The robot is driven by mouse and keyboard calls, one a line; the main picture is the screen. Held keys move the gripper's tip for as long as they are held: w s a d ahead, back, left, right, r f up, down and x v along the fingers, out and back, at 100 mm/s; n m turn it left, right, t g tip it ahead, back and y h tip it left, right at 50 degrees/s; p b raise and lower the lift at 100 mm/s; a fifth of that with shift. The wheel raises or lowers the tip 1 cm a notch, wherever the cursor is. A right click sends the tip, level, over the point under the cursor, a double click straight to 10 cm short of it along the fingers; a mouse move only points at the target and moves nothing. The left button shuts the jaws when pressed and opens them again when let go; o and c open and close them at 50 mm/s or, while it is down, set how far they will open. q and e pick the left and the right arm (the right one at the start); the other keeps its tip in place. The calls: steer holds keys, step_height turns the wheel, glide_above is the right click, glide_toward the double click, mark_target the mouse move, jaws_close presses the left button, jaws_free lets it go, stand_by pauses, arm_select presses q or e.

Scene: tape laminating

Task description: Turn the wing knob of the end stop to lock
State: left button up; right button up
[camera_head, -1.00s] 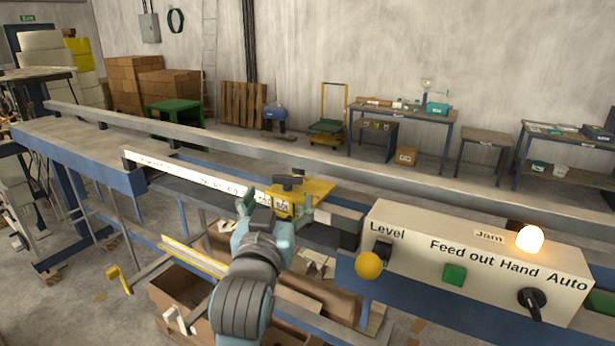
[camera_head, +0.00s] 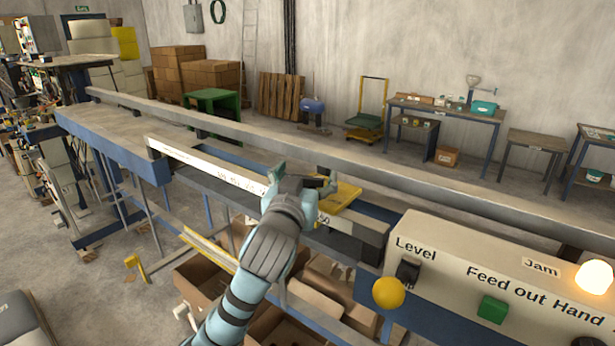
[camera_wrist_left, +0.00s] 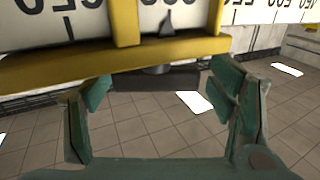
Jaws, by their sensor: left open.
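The yellow end stop (camera_head: 343,194) sits on the white scale rail (camera_head: 215,168). Its dark wing knob (camera_head: 308,182) shows partly behind my left gripper. My left gripper (camera_head: 301,182) is open at the end stop, its fingers apart on either side of the knob in the head view. In the left wrist view, the yellow end stop (camera_wrist_left: 120,55) crosses the top of the picture, with a dark bar (camera_wrist_left: 155,79), likely the knob, between the open green fingers (camera_wrist_left: 160,95). I cannot tell whether the fingers touch it. My right gripper is not in view.
A control box (camera_head: 500,270) with a yellow knob (camera_head: 388,292), a green button (camera_head: 492,309) and a lit lamp (camera_head: 593,277) stands to the right. A long grey rail (camera_head: 240,130) runs behind the scale. Open cardboard boxes (camera_head: 262,322) lie below.

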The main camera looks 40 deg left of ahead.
arm_select(q)
steer(key=shift+s+d+r, duration=0.2)
steer(key=shift+s+d, duration=0.05)
steer(key=c, duration=1.2)
steer(key=shift+o, duration=0.2)
steer(key=shift+a+m+t+h, duration=0.1)
steer(key=shift+m+t+h, duration=0.3)
steer(key=shift+m+h, duration=0.65)
steer(key=m+h+b, duration=0.1)
steer(key=h+b, duration=0.1)
steer(key=f+m+h+b, duration=0.1)
steer(key=h+b, duration=0.2)
steer(key=shift+w+m+t+b, duration=0.1)
steer(key=shift+m+t+b, duration=0.2)
steer(key=shift+t, duration=0.1)
steer(key=shift+r, duration=0.2)
steer(key=shift+r+h, duration=0.15)
steer(key=shift+h, duration=0.1)
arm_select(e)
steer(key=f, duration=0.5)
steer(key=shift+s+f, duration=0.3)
arm_select(q)
steer(key=o, duration=1.2)
steer(key=shift+w, duration=0.1)
steer(key=shift+c, duration=0.2)
steer(key=shift+r, duration=0.1)
